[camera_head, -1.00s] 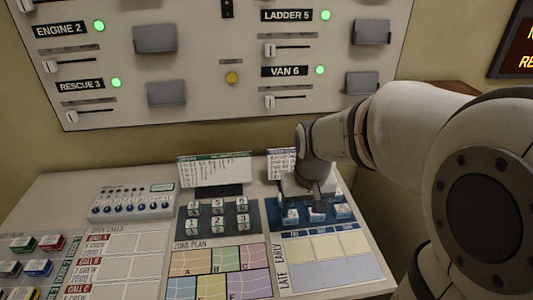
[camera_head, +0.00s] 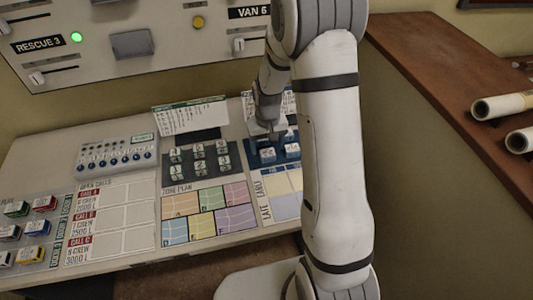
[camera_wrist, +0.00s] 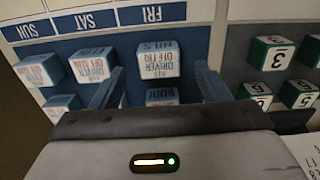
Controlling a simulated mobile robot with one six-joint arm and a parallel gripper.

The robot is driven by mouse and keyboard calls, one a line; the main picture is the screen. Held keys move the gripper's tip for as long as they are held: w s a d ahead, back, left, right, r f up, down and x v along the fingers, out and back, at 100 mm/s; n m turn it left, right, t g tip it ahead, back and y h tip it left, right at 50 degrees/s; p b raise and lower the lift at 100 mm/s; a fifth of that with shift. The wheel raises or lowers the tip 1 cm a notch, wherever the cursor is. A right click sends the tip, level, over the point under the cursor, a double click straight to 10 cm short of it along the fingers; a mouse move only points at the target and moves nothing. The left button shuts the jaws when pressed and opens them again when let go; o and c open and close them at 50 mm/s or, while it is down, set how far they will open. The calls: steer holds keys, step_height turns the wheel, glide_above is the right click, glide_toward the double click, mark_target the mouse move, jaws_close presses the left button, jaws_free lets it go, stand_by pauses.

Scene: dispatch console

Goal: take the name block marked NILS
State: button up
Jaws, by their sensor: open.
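White-and-blue name blocks stand on a dark blue board (camera_wrist: 226,12). In the wrist view their lettering is upside down. One block (camera_wrist: 158,62) reads DRIVER OFF FRI; its name strip is too small to read surely. A second block (camera_wrist: 92,65) and a third block (camera_wrist: 40,70) stand to its left. I cannot tell which block is marked NILS. My gripper (camera_wrist: 160,72) is open, with one finger at each side of the FRI block and a partly hidden block (camera_wrist: 160,97) nearer the palm. In the head view my gripper (camera_head: 273,133) is low over the blocks.
Green numbered blocks (camera_wrist: 270,52) stand close to the right of my fingers in the wrist view. In the head view a zone plan (camera_head: 205,212) lies in front of them, and coloured blocks (camera_head: 43,203) lie at the left. The panel wall (camera_head: 130,45) rises behind.

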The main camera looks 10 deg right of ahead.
mark_target(268, 152)
steer(key=shift+f, duration=1.7)
steer(key=shift+c, duration=0.4)
steer(key=c, duration=1)
steer(key=shift+r, duration=0.1)
